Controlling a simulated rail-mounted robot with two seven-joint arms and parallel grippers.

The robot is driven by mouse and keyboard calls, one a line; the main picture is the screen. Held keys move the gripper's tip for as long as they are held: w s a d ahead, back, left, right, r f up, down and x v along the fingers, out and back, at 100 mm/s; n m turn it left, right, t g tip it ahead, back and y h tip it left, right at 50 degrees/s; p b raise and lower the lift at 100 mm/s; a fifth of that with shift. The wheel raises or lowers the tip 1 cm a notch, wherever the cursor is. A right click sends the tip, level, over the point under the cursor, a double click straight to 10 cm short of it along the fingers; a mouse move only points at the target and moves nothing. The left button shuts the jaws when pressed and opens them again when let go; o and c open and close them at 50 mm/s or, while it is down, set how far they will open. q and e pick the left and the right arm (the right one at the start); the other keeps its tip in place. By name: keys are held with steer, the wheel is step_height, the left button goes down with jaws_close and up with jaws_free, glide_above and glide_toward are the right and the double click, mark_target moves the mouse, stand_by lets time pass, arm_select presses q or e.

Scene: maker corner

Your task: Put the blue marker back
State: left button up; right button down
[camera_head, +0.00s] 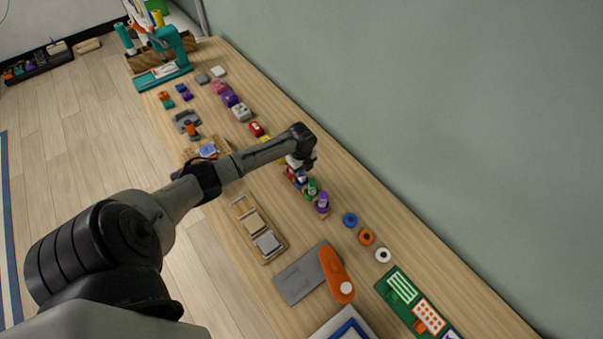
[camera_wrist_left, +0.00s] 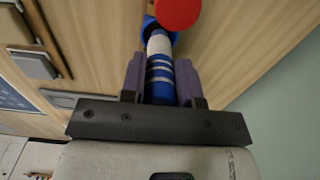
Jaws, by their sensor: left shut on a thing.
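My left gripper (camera_head: 302,162) reaches down at the marker row in the middle of the table. In the left wrist view, its two purple-grey fingers (camera_wrist_left: 161,75) are shut on the blue marker (camera_wrist_left: 160,68), which has a white band and silver stripes. The marker's far end lies by a blue round part, close beside a red marker's round top (camera_wrist_left: 178,12). I cannot tell whether the blue marker is seated in the rack. A green marker (camera_head: 312,188) and a purple marker (camera_head: 323,203) stand upright in the row. My right gripper is not in view.
Blue (camera_head: 350,220), orange (camera_head: 367,237) and white (camera_head: 383,255) rings lie beyond the purple marker. The green wall runs along the back edge.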

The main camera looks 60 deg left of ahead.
arm_select(q)
steer(key=shift+f, duration=1.4)
steer(key=shift+f, duration=0.15)
steer(key=o, duration=0.9)
steer(key=shift+c, duration=0.2)
